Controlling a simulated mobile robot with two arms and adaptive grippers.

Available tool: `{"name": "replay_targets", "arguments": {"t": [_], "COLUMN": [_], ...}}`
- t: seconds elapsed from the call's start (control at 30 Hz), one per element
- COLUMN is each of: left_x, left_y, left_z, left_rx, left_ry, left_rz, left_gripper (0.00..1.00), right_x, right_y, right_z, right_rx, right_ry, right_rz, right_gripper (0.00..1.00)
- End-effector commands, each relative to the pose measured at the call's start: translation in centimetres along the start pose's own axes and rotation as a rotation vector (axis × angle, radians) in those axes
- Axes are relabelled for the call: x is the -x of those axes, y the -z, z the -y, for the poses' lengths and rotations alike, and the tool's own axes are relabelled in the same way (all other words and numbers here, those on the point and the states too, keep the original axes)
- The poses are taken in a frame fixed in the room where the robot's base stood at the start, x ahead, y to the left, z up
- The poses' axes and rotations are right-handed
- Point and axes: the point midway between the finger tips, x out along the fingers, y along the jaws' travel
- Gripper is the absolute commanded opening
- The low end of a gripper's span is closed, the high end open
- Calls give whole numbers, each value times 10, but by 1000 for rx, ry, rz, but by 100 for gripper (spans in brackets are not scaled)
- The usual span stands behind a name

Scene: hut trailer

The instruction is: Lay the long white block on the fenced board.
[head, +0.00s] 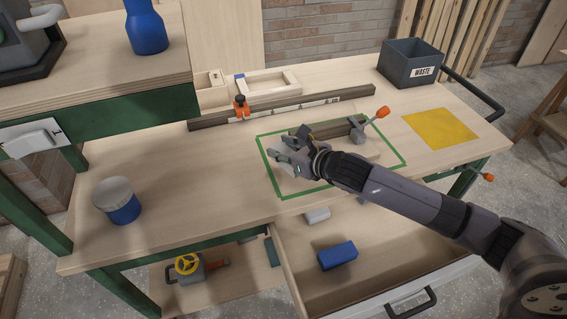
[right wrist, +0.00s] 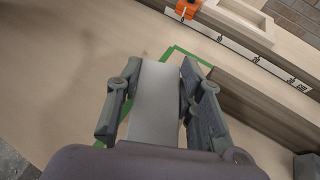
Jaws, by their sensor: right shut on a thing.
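The long white block (right wrist: 155,105) lies lengthwise between the two fingers of my right gripper (right wrist: 157,92) in the right wrist view. My right gripper (head: 290,153) is shut on it at the left part of the green outline in the head view. There the gripper and arm hide most of the block. The fenced board (head: 370,154) sits inside the outline, with its dark fence along the back, and my arm covers part of it. I cannot tell whether the block touches the board. My left gripper is not in view.
An orange-handled clamp (head: 381,112) sticks up at the fence's right end. An open drawer with a blue block (head: 337,256) and a small pale block (head: 317,214) is below the front edge. A blue jar (head: 120,203) stands left. The bench between is clear.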

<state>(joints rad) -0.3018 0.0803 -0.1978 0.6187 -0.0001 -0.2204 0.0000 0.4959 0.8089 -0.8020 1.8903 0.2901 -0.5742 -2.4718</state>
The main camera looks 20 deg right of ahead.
Motion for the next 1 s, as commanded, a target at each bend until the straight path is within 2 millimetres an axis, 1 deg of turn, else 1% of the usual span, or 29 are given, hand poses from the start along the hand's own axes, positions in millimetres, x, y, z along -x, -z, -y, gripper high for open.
{"name": "replay_targets", "arguments": {"t": [0.17, 0.43, 0.8, 0.83, 1.0], "left_x": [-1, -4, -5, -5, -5], "left_y": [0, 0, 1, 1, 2], "left_z": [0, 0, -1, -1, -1], "left_rx": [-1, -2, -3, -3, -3], "left_ry": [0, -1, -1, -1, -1], "left_rz": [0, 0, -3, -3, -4], "left_gripper": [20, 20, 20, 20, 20], "right_x": [-5, -19, -20, -21, -20], "right_y": [10, 45, 49, 49, 48], "right_z": [0, -1, 0, 0, 0], "right_rx": [0, -3, 0, 0, 0], "right_ry": [0, 0, 1, 1, 1], "right_rz": [2, 0, 1, 1, 1], "right_gripper": [6, 6, 6, 35, 46]}}
